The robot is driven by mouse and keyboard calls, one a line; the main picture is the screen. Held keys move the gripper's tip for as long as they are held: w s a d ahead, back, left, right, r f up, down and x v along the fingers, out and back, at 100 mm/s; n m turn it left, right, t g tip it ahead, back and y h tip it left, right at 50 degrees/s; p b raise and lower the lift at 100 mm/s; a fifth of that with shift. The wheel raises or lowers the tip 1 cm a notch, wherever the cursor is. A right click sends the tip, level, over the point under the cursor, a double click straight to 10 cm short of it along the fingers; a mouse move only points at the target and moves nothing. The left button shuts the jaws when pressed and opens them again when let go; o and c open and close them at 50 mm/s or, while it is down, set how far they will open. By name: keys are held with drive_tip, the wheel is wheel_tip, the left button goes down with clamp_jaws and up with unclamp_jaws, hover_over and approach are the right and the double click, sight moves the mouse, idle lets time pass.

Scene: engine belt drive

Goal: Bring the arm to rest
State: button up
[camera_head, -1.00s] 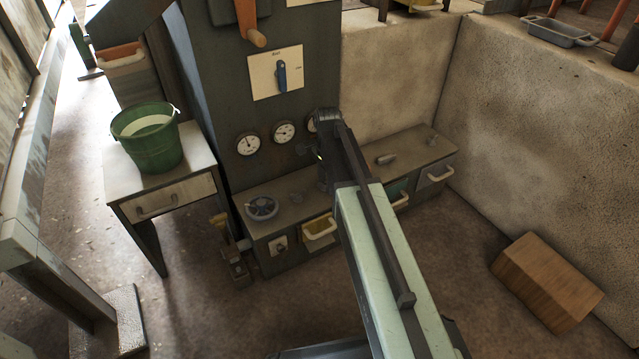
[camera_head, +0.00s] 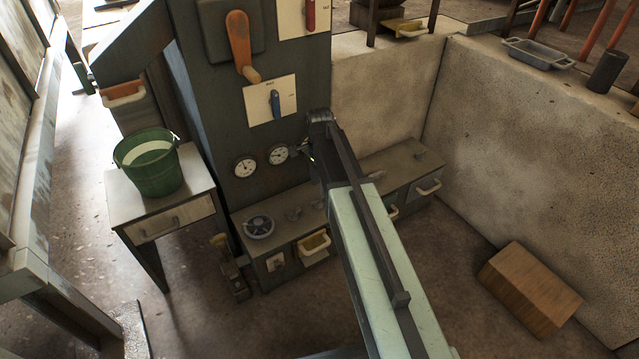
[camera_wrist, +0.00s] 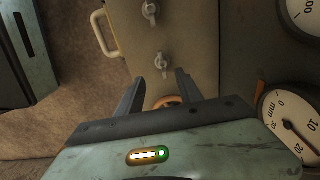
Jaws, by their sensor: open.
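My gripper (camera_wrist: 160,82) is open in the wrist view, its two dark fingers spread over the grey bench top. Nothing is held between the fingers. An orange-rimmed round part (camera_wrist: 166,102) shows behind the gripper, partly covered by it. In the head view, my arm reaches out from the lower right towards the dark panel (camera_head: 215,110); the gripper (camera_head: 308,153) is mostly hidden by the arm end, near the gauges. Two small metal taps sit on the bench top, one (camera_wrist: 162,62) beyond the fingertips and one (camera_wrist: 151,10) farther off.
A low bench (camera_head: 292,222) with drawers stands below the panel; a yellow drawer (camera_head: 314,246) is partly open. Gauges (camera_wrist: 290,122) are close on the gripper's right. A green bucket (camera_head: 150,165) stands on a side table. A wooden block (camera_head: 530,288) lies on the floor at right.

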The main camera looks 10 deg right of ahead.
drive_tip(key=s+a+r+n+p, duration=0.2)
drive_tip(key=s+r+n+p, duration=0.9)
drive_tip(key=s+n, duration=0.45)
wheel_tip(320, 180, up, 38)
drive_tip(key=m+p, duration=0.1)
drive_tip(key=p, duration=3.7)
drive_tip(key=shift+s+d+f, duration=0.1)
